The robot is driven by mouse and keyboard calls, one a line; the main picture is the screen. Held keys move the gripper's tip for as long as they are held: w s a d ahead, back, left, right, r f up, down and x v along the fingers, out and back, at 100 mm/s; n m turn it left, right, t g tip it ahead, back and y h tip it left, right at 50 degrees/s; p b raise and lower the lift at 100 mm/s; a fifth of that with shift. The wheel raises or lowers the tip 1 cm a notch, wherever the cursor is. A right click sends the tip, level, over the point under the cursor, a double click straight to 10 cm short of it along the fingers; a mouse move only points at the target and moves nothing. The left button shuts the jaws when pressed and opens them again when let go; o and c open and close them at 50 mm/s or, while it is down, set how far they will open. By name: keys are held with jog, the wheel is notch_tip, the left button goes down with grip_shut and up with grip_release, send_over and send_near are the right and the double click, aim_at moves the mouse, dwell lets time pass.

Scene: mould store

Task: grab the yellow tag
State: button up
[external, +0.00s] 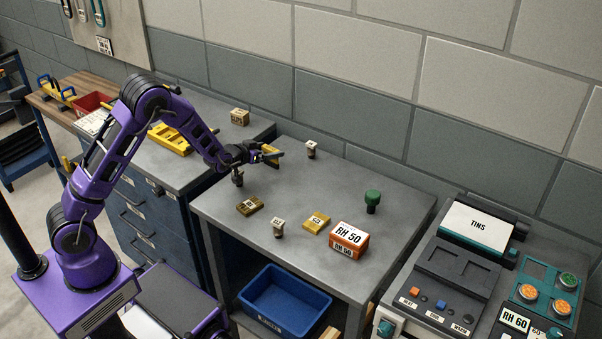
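A yellow tag-like block (316,222) with a small white label lies flat on the grey table, left of the orange box. A darker, olive-brown block (249,206) lies further left. Another yellow piece (270,150) shows right at my gripper (267,153), over the table's back left part. My gripper's dark fingers partly cover this piece. I cannot tell whether it is held between the fingers or sits behind them.
The orange box marked RH 50 (349,239), a green knob (372,200) and small stamp-like pieces (278,228) (311,149) stand on the table (335,185). A dark stamp (238,177) stands close below my gripper. The wall runs behind.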

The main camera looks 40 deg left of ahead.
jog(key=c, duration=1)
jog(key=shift+o, duration=0.2)
jog(key=shift+r, duration=0.1)
